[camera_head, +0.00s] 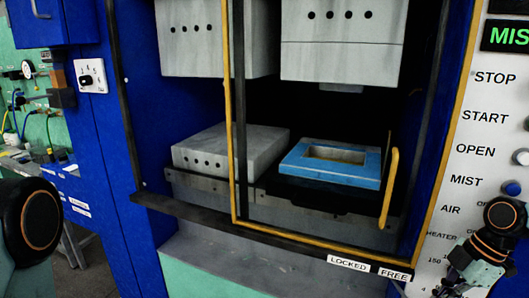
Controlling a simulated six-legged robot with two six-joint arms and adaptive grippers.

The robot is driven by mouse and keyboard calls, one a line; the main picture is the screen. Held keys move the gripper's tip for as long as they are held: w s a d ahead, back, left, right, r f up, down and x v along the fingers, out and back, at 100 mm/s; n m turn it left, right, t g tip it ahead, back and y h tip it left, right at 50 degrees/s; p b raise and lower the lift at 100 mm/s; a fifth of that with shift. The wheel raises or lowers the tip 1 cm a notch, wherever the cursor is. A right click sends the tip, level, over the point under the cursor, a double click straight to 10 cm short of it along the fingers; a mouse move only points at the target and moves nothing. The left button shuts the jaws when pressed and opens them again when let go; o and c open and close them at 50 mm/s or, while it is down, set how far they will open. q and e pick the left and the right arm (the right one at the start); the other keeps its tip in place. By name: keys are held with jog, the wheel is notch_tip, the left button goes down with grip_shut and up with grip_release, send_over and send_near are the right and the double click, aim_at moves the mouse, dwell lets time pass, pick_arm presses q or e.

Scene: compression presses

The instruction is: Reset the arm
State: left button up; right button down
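Part of my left arm, a dark round joint (40,220) with an orange ring, shows at the left edge; its gripper is outside the view. My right arm comes in at the lower right, in front of the control panel (455,160). The dark and teal end of my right arm (468,272) is partly cut off by the lower edge. Its fingers are too small and unclear to tell whether they are open. I see nothing clearly held.
A blue press has grey upper blocks (342,62), a grey lower block (225,150) and a blue frame (330,176) inside. A yellow-edged door (320,246) with a handle (390,188) stands before them. Panel buttons include STOP, START and OPEN. A dial (87,80) sits left.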

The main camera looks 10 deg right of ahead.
jog(key=s+a+f+m+b, duration=0.2)
jog(key=a+f+m+b, duration=0.25)
jog(key=a+f, duration=0.45)
jog(key=s+a+f+m+b, duration=0.25)
jog(key=a+f+b, duration=0.3)
jog(key=f, duration=0.45)
pick_arm(q)
notch_tip(320, 180, down, 20)
jog(key=b, duration=0.9)
jog(key=shift+r, duration=0.2)
jog(key=c, duration=0.3)
jog(key=shift+w, duration=0.15)
jog(key=shift+c, duration=0.2)
pick_arm(e)
jog(key=s+a+f+m+h, duration=0.2)
jog(key=s+f+m, duration=0.2)
jog(key=s+f, duration=0.4)
jog(key=s+a+f+m+h, duration=0.2)
jog(key=s+f+m, duration=0.3)
jog(key=s+f, duration=0.4)
jog(key=shift+s+a+f+g, duration=0.2)
jog(key=shift+a+f+g, duration=0.2)
jog(key=shift+a+f, duration=0.15)
